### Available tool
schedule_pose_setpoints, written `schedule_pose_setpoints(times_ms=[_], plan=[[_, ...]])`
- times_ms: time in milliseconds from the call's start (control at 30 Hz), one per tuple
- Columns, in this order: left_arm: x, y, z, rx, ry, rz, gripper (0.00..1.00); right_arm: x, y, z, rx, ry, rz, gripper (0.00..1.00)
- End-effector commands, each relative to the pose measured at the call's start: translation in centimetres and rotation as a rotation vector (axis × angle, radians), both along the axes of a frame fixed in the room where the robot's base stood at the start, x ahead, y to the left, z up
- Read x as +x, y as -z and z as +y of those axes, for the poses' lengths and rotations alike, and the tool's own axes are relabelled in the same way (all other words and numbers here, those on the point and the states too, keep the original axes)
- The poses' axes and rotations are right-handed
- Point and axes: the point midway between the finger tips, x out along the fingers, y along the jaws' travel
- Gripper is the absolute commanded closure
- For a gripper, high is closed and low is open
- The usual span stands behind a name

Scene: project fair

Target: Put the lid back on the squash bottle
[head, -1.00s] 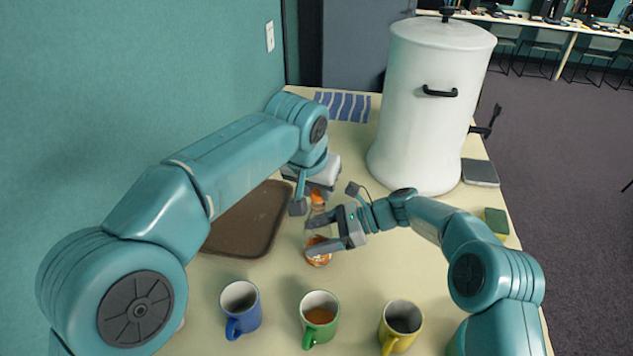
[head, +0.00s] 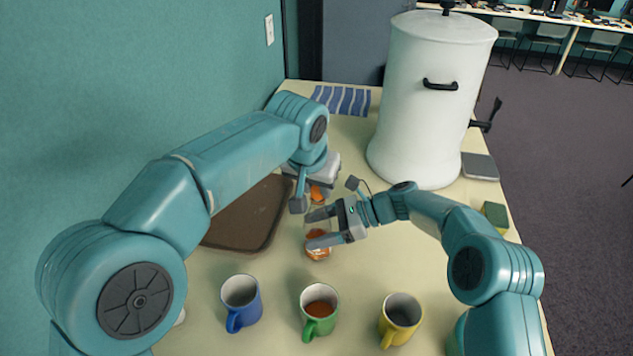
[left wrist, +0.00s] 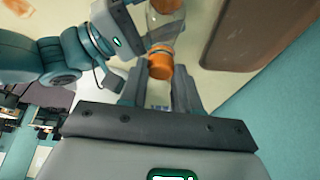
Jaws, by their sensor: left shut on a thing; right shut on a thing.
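The squash bottle (head: 317,252) stands on the table, clear with an orange part low down. My right gripper (head: 320,228) is shut around its body and partly covers it. The bottle also shows in the left wrist view (left wrist: 165,28). The orange lid (head: 317,193) is gripped by my left gripper (left wrist: 160,82), whose fingers are shut on it. In the head view the lid is just beyond the bottle's upper part; the clear neck is hard to make out. I cannot tell whether lid and bottle touch.
Blue (head: 241,303), green (head: 319,313) and yellow (head: 400,322) mugs stand along the near side. A brown tray (head: 240,225) lies at left. A big white urn (head: 425,110) stands at the back. A sponge (head: 495,217) lies by the right edge.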

Motion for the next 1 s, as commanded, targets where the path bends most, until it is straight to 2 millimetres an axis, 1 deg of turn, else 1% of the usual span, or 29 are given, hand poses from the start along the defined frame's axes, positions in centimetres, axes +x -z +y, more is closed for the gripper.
schedule_pose_setpoints(times_ms=[33,100,133,267,367,733,833,1000], plan=[[-0.01,0.18,0.02,0.0,0.0,0.001,1.0,-0.17,0.5,-0.01,-0.005,-0.004,0.007,0.83],[-0.02,0.33,0.02,0.0,0.0,0.001,1.0,-0.17,0.5,-0.01,-0.005,-0.004,0.007,0.83],[-0.01,0.31,0.02,0.0,0.0,0.001,1.0,-0.18,0.5,-0.01,-0.005,-0.004,0.007,1.0],[0.03,0.33,0.1,0.001,0.048,0.004,1.0,-0.18,0.51,-0.01,-0.005,-0.004,0.007,1.0],[0.14,0.35,0.29,0.002,0.184,0.007,1.0,-0.18,0.52,-0.01,-0.005,-0.004,0.007,1.0],[0.78,0.46,0.4,0.014,0.937,0.008,1.0,-0.18,0.55,0.0,-0.006,-0.004,0.007,1.0],[0.76,0.42,0.41,0.017,1.06,0.007,1.0,-0.18,0.54,0.0,-0.006,-0.004,0.007,1.0],[0.62,0.36,0.44,0.017,1.135,0.003,1.0,-0.18,0.55,0.01,-0.006,-0.004,0.007,1.0]])
